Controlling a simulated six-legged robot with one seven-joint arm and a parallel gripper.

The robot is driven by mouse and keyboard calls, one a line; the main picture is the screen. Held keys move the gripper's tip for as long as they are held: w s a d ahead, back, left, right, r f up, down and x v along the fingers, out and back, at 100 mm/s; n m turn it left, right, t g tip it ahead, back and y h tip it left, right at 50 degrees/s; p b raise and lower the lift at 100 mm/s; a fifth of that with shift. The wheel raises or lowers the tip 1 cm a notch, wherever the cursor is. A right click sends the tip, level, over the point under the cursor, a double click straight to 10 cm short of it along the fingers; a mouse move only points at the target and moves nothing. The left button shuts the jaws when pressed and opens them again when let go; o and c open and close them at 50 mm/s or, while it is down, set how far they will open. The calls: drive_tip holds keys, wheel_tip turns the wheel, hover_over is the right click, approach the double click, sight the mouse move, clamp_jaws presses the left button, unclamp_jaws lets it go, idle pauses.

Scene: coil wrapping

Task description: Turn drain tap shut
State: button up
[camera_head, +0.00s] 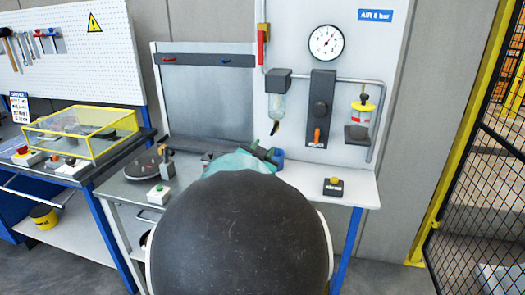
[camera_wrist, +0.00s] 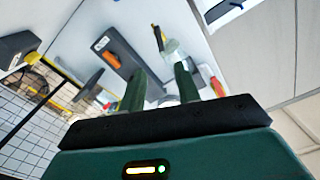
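The drain tap (camera_head: 275,127) is a small dark lever under the clear filter bowl (camera_head: 276,107) on the wall panel. In the wrist view, a small dark and yellow piece (camera_wrist: 158,38), which looks like the tap, shows beside the clear bowl (camera_wrist: 174,52), beyond my fingertips. My gripper (camera_head: 264,150) is just below the tap in the head view, partly hidden by my arm. In the wrist view, my gripper (camera_wrist: 160,75) has its two green fingers apart with nothing between them. The tap's exact turn position is too small to tell.
An orange lever (camera_head: 317,135) sits on a dark plate right of the bowl. A gauge (camera_head: 326,43) and a yellow-topped lubricator (camera_head: 360,112) are also on the panel. A mesh fence (camera_head: 480,150) is at right.

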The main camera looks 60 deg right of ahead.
drive_tip(key=m+g+h, duration=0.2)
drive_tip(key=g+h, duration=0.1)
drive_tip(key=h, duration=0.1)
approach(273, 131)
drive_tip(key=x, duration=0.9)
drive_tip(key=shift+d, duration=0.1)
idle(0.4)
clamp_jaws()
